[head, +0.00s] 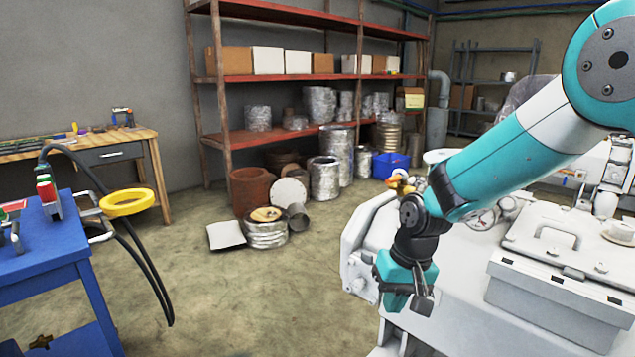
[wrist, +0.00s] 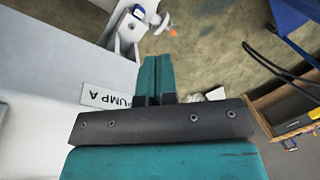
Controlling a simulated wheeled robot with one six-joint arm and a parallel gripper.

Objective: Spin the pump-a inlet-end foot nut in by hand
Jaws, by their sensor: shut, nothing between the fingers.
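My gripper (wrist: 157,60) is shut, its two teal fingers pressed together with nothing between them. In the head view my gripper (head: 397,300) hangs at the near left side of the white pump (head: 460,275). The wrist view shows a PUMP A label (wrist: 110,98) on the pump's side, left of the fingers. Beyond the fingertips is a light metal foot bracket (wrist: 128,32) with small fittings. A small orange-tipped part (wrist: 170,22) shows beside it. The fingers appear apart from the bracket. I cannot make out the foot nut for certain.
A blue cart (head: 45,250) with a yellow ring (head: 127,202) and hanging black cables stands at the left. A wooden workbench (head: 100,155) and red shelving (head: 260,140) line the back. Metal parts stand on the floor by the shelving. The floor between cart and pump is clear.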

